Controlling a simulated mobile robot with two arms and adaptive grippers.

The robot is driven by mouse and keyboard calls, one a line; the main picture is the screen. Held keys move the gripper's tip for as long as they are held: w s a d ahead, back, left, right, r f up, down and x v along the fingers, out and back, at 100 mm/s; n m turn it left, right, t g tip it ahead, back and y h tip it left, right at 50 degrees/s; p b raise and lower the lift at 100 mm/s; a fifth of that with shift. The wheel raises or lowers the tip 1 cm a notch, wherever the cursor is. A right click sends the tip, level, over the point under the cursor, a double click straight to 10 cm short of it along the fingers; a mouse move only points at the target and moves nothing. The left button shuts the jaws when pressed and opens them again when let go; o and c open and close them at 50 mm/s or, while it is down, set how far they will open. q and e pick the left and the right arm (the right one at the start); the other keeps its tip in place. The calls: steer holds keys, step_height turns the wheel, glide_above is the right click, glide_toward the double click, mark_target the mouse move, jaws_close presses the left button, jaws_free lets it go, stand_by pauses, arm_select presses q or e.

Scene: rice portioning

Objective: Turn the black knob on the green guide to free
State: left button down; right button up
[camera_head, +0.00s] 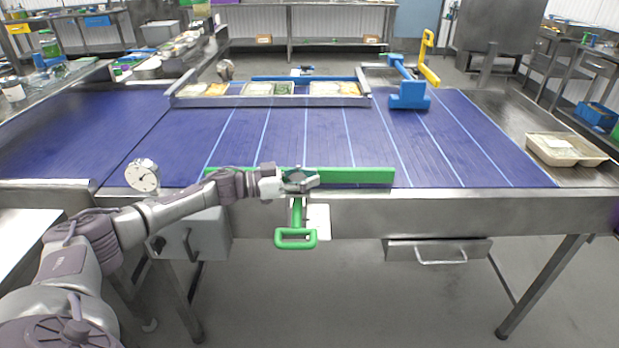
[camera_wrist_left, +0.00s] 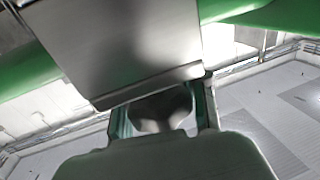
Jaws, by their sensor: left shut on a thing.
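The green guide (camera_head: 350,175) is a long bar along the near edge of the blue conveyor, with a green loop handle (camera_head: 296,245) hanging below it. My left gripper (camera_head: 300,178) is at the middle of the guide, above the handle. In the left wrist view a dark grey knob (camera_wrist_left: 160,108) sits between the two fingers, and they are shut on it. A grey metal block hides part of the view above it. The knob's turn position cannot be read. My right gripper is not in view.
The blue belt (camera_head: 300,140) is mostly clear. A tray rack (camera_head: 270,101) with filled trays stands across its far side. A blue guide (camera_head: 409,96) and a yellow one (camera_head: 428,60) are at the back right. A dial gauge (camera_head: 142,175) stands beside my left arm.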

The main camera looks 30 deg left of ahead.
mark_target(300, 176)
arm_select(q)
steer(key=shift+a, duration=0.1)
